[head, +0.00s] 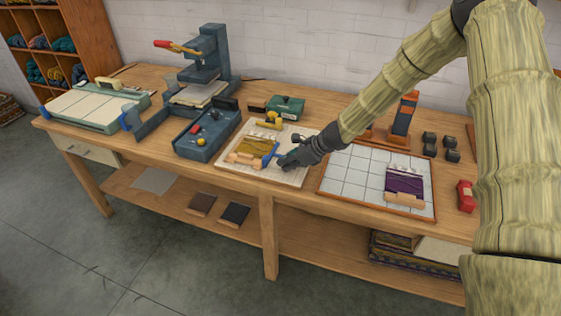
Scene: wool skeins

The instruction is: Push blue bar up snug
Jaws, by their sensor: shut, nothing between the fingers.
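The blue bar (271,154) is small in the head view. It lies on a cream board (289,179) near the table's front edge, along the right side of an ochre woven piece (254,147). A light wooden block (245,158) lies at the front of that piece. My gripper (283,161) is shut and empty, low over the board, just right of the blue bar. I cannot tell whether its tips touch the bar. The gripper hides part of the board's right side, and any gap between bar and woven piece is too small to make out.
A yellow clamp-like part (270,121) sits behind the woven piece. A white tiled board (347,178) with a purple woven piece (404,183) lies to the right. A green box (287,107) is behind.

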